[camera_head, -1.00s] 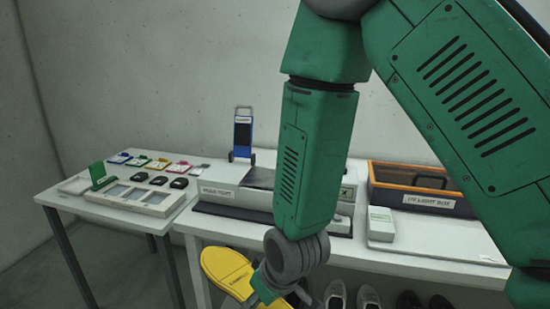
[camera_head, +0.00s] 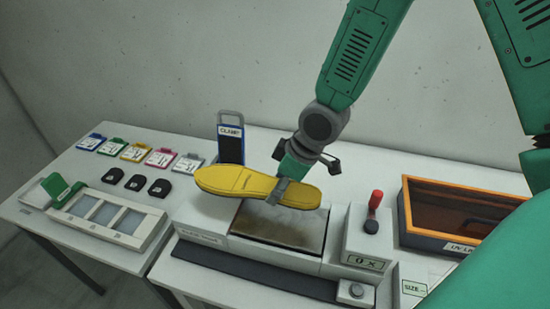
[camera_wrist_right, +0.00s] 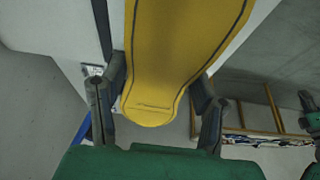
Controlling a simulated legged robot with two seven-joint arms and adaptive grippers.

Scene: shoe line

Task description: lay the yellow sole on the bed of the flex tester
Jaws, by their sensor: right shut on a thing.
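The yellow sole (camera_head: 235,181) is held level above the flex tester (camera_head: 215,225), over the back part of its brownish bed (camera_head: 278,232). My right gripper (camera_head: 284,186) is shut on the sole, near the right part of its length. In the right wrist view the sole (camera_wrist_right: 175,60) runs up between the two dark fingers of the gripper (camera_wrist_right: 158,95). The sole looks apart from the bed, and it hides the bed's rear edge. My left gripper is not in view.
A lever with a red knob (camera_head: 375,200) stands right of the bed. An orange-rimmed box (camera_head: 403,210) is further right. A blue clamp stand (camera_head: 230,145) rises behind the sole. Colored tags, black pieces and a white tray (camera_head: 150,235) lie left.

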